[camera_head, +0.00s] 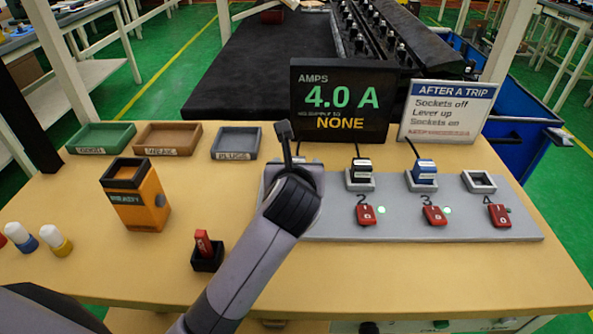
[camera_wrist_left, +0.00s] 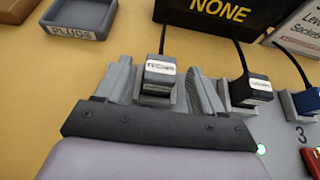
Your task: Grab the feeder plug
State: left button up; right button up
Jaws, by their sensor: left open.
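The feeder plug (camera_wrist_left: 158,84) is a dark plug with a white label, seated upright in its socket with a black cable rising behind it. The label is blurred. My left gripper (camera_wrist_left: 160,68) is open, with one grey finger on each side of this plug; I cannot tell whether they touch it. In the head view my left arm hides this plug and the first socket. A second dark plug (camera_head: 361,174) stands in socket 2 and a blue-topped plug (camera_head: 424,172) in socket 3. My right gripper is not in view.
The grey socket panel (camera_head: 400,222) has red switches (camera_head: 366,214) and an empty socket 4 (camera_head: 479,182). A display (camera_head: 340,105) reads 4.0 A and NONE. Left are an orange box (camera_head: 138,194), a black holder (camera_head: 207,258) with a red item, and a plugs tray (camera_head: 236,143).

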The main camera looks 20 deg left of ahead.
pick_arm(q)
jog(key=shift+x, duration=1.2)
jog(key=c, duration=1.1)
